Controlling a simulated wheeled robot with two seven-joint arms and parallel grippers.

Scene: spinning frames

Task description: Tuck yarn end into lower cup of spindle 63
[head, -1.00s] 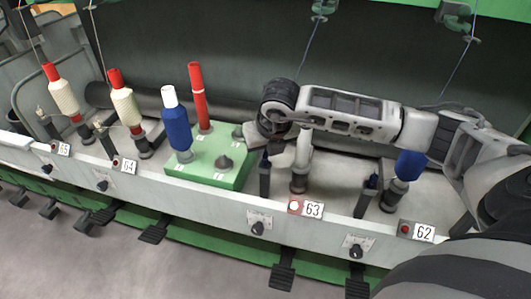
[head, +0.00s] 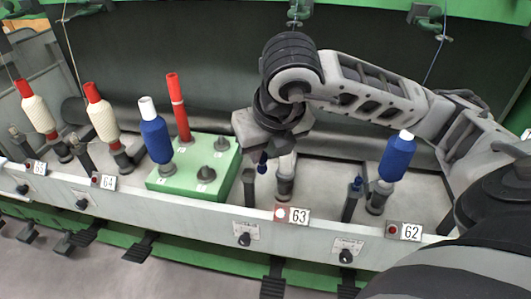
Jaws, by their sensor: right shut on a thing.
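Spindle 63 (head: 285,168) stands upright behind its number plate (head: 299,216), pale above with a darker lower cup (head: 284,188) at its foot. My right gripper (head: 263,147) is above and just left of the spindle, pointing down, and hides its upper part. It is shut on a small blue piece, apparently the yarn end (head: 263,160), which hangs below the jaws, left of the spindle and above the cup. The short dark post (head: 249,187) left of the spindle has a bare top. My left gripper is not in view.
A green block (head: 205,187) with pegs, a blue bobbin (head: 156,138) and a red tube (head: 178,107) stands left. Spindle 62 with a blue bobbin (head: 397,160) and a blue-topped post (head: 352,200) is right. Cream bobbins (head: 103,122) stand farther left. A rail edge runs in front.

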